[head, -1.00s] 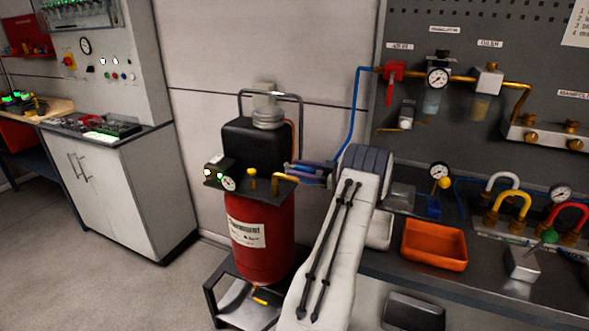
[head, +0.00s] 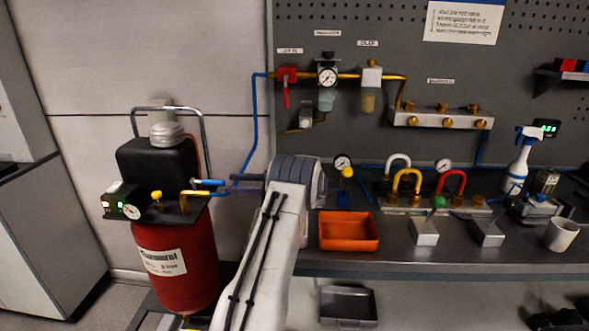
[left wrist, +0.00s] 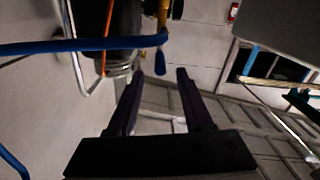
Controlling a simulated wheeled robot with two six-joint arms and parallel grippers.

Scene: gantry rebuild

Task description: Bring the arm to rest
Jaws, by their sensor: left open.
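My left arm rises from the bottom middle of the head view. Its gripper (head: 236,185) points left toward the red compressor (head: 176,262), beside the brass outlet (head: 194,193) and the light-blue hose end (head: 207,182). In the left wrist view the two dark fingers of the gripper (left wrist: 160,76) are spread apart with nothing between them. The fingertips look clear of the hose. My right gripper is in neither view.
A workbench to the right holds an orange tray (head: 348,246), colored hose loops on a manifold (head: 432,207), a spray bottle (head: 519,165) and a white cup (head: 560,235). A pegboard (head: 400,25) with a regulator line stands behind. A white cabinet (head: 45,240) is at left.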

